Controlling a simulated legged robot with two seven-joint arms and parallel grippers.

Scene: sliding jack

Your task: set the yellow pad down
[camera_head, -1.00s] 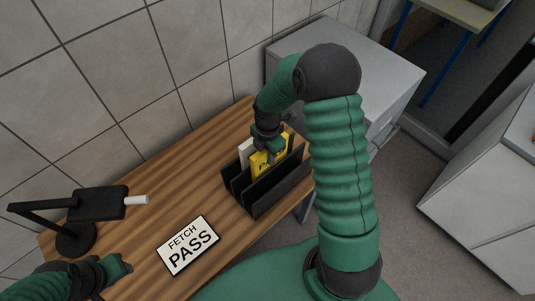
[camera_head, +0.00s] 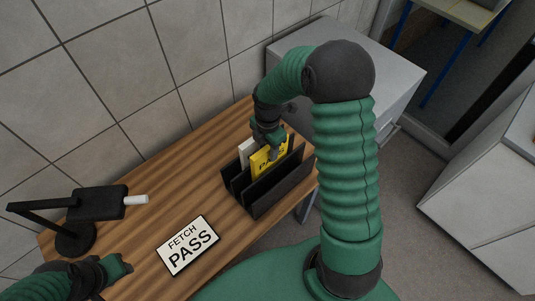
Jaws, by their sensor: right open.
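The yellow pad (camera_head: 262,162) stands upright in a slot of the black rack (camera_head: 270,204) on the wooden table. Dark lettering on it is partly hidden. My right gripper (camera_head: 272,150) is open at the pad's top edge, close to it; I cannot tell whether it touches. My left gripper (camera_head: 122,267) is at the lower left, over the table's near edge and far from the rack. Its fingers are too unclear to judge.
A white item (camera_head: 246,150) stands in the rack behind the pad. A sign reading "FETCH PASS" (camera_head: 188,246) lies on the table (camera_head: 185,200). A black stand with a white-tipped head (camera_head: 98,204) is at the left. A grey cabinet (camera_head: 345,60) stands behind the table.

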